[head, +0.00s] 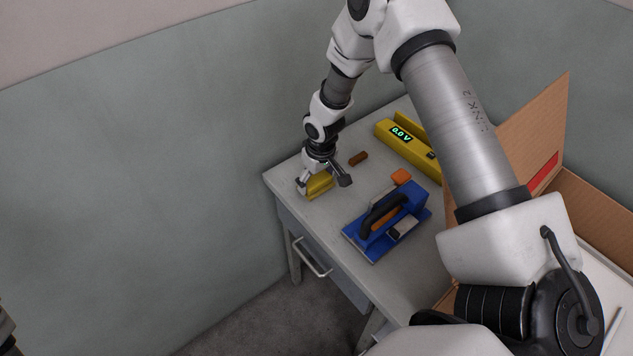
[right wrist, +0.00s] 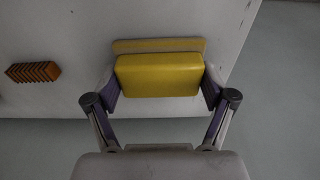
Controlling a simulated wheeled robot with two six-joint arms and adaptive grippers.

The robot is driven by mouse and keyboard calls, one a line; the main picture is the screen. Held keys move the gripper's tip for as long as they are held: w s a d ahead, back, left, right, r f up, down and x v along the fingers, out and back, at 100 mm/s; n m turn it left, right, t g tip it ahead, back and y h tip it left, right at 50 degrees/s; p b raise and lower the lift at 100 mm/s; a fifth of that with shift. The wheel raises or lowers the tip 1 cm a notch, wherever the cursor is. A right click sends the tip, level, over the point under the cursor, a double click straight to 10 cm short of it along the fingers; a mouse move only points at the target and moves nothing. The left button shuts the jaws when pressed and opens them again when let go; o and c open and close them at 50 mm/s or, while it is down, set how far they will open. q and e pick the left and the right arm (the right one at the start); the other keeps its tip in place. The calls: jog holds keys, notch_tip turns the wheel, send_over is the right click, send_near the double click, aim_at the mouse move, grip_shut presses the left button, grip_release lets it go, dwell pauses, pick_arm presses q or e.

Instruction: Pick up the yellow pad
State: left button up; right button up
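The yellow pad (head: 319,186) lies near the far left corner of the grey table. In the right wrist view, the pad (right wrist: 158,75) shows as a yellow block with a thin, duller yellow strip along its far side. My right gripper (head: 324,183) points down over the pad, its fingers spread to either side of it. The pad still appears to rest on the table.
A small brown ribbed block (head: 358,158) lies beside the pad. A blue tool with a black handle (head: 386,222), an orange piece (head: 401,177) and a yellow level with a display (head: 408,145) are nearby. An open cardboard box (head: 540,125) stands at the right.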

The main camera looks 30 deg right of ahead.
aim_at(317, 178)
jog(key=shift+w+d+r, duration=0.1)
notch_tip(317, 178, up, 9)
jog(key=shift+r+b, duration=0.2)
jog(key=shift+b, duration=0.3)
jog(key=shift+o, duration=0.7)
